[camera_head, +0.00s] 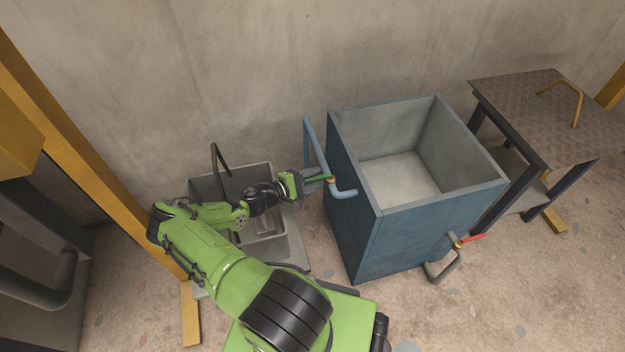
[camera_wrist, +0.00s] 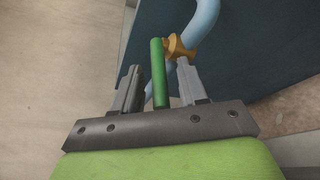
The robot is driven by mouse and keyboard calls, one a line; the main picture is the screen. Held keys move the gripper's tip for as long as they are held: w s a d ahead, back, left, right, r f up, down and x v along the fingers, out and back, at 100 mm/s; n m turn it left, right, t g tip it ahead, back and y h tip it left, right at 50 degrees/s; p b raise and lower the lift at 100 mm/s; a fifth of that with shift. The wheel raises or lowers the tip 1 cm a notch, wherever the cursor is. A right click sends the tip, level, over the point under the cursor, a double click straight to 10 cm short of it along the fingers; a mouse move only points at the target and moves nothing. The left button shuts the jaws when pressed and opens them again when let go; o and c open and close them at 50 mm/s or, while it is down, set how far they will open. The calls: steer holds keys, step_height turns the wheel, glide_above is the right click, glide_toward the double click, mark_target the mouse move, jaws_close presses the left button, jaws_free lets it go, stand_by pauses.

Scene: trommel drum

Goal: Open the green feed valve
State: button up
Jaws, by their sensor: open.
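The green valve handle (camera_wrist: 158,68) is a straight bar on a brass valve body (camera_wrist: 177,46) in the light blue pipe (camera_wrist: 202,22). In the head view the green handle (camera_head: 318,178) sticks out leftward from the pipe at the blue tank's left side. My gripper (camera_wrist: 157,78) is open, with one finger on each side of the handle. The handle lies between the fingers, with a visible gap on the left; contact on the right finger is hard to tell. In the head view my gripper (camera_head: 312,176) partly hides the handle.
The open-topped blue tank (camera_head: 365,215) stands right of my gripper. A red-handled valve (camera_head: 470,240) is at its lower front right. A grey sink (camera_head: 290,240) with a dark tap (camera_head: 215,160) lies under my arm. A metal-topped table (camera_head: 540,105) stands far right.

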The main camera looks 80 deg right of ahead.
steer(key=shift+c, duration=0.3)
jaws_close()
